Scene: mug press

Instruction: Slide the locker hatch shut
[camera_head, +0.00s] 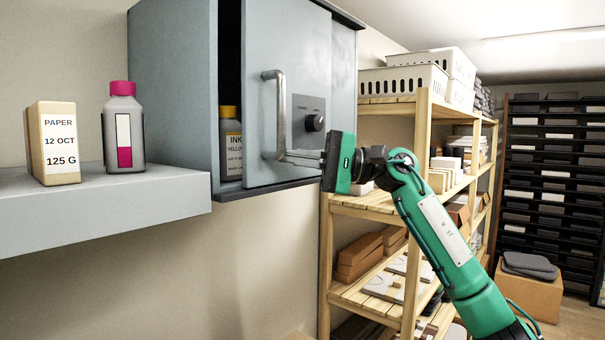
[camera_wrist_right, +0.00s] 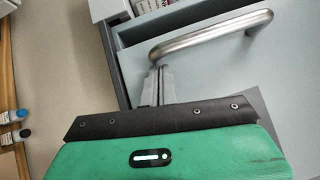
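The grey-blue locker (camera_head: 174,90) hangs on the wall. Its sliding hatch (camera_head: 258,120) stands partly open, with a dark gap along its left edge. An ink bottle with a yellow cap (camera_head: 230,145) shows in the gap. The hatch has a silver bar handle (camera_head: 281,110), also seen in the right wrist view (camera_wrist_right: 210,35). My right gripper (camera_head: 288,158) reaches in from the right at the handle's lower end. In the wrist view its fingers (camera_wrist_right: 158,80) are close together, with their tips at the handle's end; whether they touch it is unclear. My left gripper is out of view.
A grey shelf (camera_head: 110,205) left of the locker holds a paper box (camera_head: 55,143) and a bottle with a pink cap (camera_head: 123,130). A wooden rack (camera_head: 422,130) with crates and boxes stands right of the locker, behind my right arm.

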